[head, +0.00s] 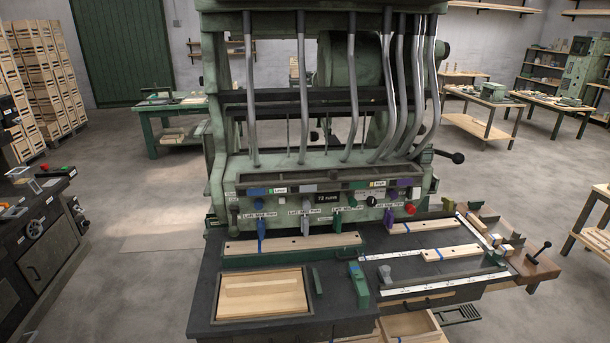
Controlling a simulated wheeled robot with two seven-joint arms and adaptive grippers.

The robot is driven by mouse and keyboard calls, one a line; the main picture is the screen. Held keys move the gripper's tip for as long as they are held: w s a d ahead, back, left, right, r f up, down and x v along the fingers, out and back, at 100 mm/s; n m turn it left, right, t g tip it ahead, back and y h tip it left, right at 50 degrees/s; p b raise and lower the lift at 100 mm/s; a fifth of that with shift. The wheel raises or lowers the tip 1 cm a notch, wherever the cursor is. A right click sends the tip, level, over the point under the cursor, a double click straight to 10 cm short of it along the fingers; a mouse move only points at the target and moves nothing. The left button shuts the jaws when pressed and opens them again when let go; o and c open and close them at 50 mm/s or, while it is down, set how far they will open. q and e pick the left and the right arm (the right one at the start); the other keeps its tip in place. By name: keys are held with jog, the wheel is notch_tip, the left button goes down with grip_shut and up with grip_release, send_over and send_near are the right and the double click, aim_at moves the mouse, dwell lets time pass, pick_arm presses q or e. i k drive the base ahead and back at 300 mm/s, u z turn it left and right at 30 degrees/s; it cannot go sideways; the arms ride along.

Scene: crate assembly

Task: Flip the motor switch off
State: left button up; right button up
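A large green machine (322,165) stands in the middle of the head view, behind a dark workbench. Its front panel carries a small black knob on a pale plate (371,201) and a red button (410,208) at the right. Blue, grey, green and purple levers hang along the panel. Small labels are mostly unreadable, so I cannot tell which control is the motor switch or how it is set. Neither of my grippers shows in this view.
The dark workbench (210,290) holds a wooden panel in a recess (262,294) and several wooden strips. A drawer (410,325) is open at the front.

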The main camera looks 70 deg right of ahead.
aim_at(416, 194)
jog(key=z, duration=0.55)
jog(key=i, duration=0.85)
jog(key=z, duration=1.35)
jog(key=i, duration=0.6)
jog(key=z, duration=0.6)
